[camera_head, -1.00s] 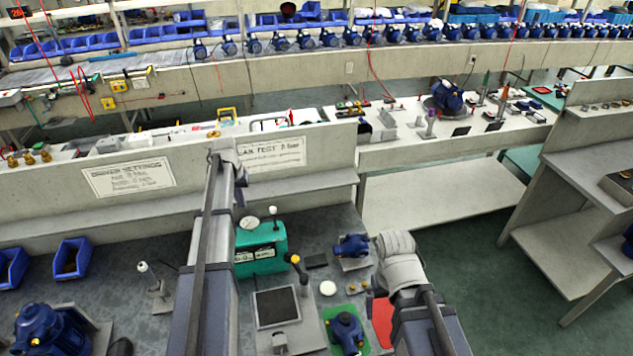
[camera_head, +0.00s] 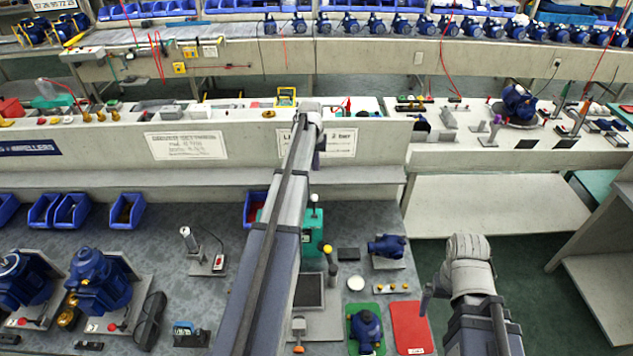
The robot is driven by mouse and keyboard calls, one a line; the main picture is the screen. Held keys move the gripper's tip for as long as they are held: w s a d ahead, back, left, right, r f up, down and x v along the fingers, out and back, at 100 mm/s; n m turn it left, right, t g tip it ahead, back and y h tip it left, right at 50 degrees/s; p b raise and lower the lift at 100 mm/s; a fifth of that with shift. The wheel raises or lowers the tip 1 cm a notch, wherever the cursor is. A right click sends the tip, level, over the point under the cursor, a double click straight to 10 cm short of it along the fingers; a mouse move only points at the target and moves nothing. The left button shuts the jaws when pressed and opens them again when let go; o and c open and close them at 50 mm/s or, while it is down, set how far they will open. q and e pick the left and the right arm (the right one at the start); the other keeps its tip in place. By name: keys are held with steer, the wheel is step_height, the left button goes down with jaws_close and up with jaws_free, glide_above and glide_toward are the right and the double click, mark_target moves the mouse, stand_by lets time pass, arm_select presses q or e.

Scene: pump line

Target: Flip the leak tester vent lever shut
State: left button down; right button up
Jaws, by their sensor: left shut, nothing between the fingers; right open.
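The teal leak tester (camera_head: 313,232) stands on the grey bench, mostly hidden behind my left arm. A thin lever with a pale knob (camera_head: 314,199) stands upright on its top. A lever with a yellow knob (camera_head: 328,250) stands in front of it, beside a dark square pad (camera_head: 309,290); I cannot read which is marked as the vent. My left gripper (camera_head: 320,150) hangs small and shut at the far end of my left arm, beyond the tester and touching no lever. My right gripper (camera_head: 427,298) is open, partly hidden, right of the red mat.
A small blue pump (camera_head: 386,246) and one on a green mat (camera_head: 366,329) lie between my arms. The red mat (camera_head: 411,327) is empty. Blue bins (camera_head: 127,209) and larger pumps (camera_head: 98,280) stand left. A low wall (camera_head: 230,150) with signs runs behind.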

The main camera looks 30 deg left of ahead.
mark_target(314, 204)
arm_select(q)
step_height(314, 204, down, 10)
steer(key=w+b, duration=0.1)
steer(key=b, duration=0.9)
steer(key=s, duration=0.1)
steer(key=s+d, duration=0.1)
steer(key=s+r+p, duration=0.1)
steer(key=shift+s+d, duration=0.15)
steer(key=shift+s, duration=0.15)
steer(key=shift+s+d+r+t, duration=0.15)
steer(key=shift+s+t, duration=0.1)
steer(key=shift+t, duration=0.15)
